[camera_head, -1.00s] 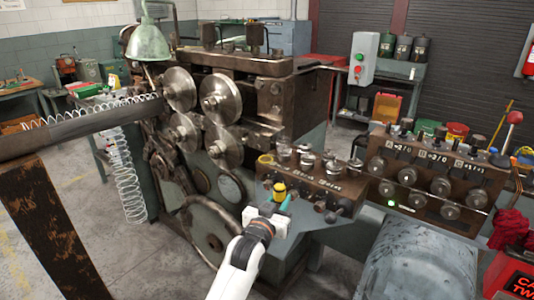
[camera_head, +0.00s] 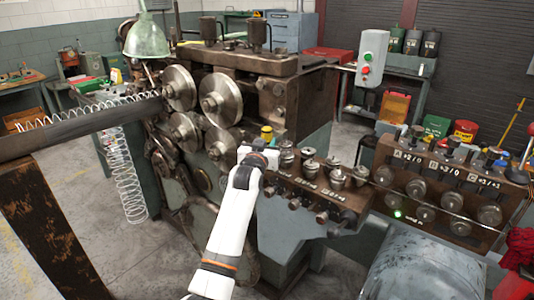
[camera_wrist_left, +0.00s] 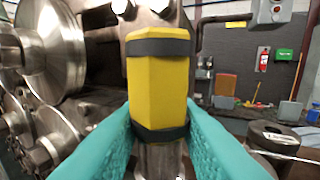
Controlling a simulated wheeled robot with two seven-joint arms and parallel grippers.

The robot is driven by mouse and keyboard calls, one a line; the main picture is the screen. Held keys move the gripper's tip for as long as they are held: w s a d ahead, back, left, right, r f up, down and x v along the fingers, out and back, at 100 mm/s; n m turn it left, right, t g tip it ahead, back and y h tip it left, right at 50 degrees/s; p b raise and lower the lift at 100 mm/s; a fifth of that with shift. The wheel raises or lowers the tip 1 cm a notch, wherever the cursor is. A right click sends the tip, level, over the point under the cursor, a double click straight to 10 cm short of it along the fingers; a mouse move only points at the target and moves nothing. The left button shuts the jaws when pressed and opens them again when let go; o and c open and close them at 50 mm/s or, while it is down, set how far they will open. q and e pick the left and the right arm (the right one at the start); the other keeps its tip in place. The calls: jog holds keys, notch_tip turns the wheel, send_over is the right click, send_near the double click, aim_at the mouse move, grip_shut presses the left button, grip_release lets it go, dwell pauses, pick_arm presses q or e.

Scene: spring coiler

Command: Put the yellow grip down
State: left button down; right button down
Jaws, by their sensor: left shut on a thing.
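The yellow grip (camera_head: 266,133) is upright at the left end of the brown block with metal knobs. In the left wrist view the yellow grip (camera_wrist_left: 158,85) is six-sided, with dark bands at top and bottom. My left gripper (camera_head: 262,150) is shut on it, and teal fingertips (camera_wrist_left: 160,132) press on both sides near the lower band. A round metal piece (camera_wrist_left: 158,162) shows directly below the grip; I cannot tell whether it belongs to the grip or stands under it. My right gripper is not in view.
The knob block (camera_head: 310,195) extends to the right of the gripper. Large steel rollers (camera_head: 218,100) and the machine body stand to the left and behind. A second knob panel (camera_head: 440,190) is at the right. A long coiled spring (camera_head: 125,180) hangs at the left.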

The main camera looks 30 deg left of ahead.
pick_arm(q)
jog(key=shift+f, duration=1.8)
jog(key=c, duration=1.1)
grip_release()
jog(key=shift+f, duration=0.1)
jog(key=shift+s, duration=0.15)
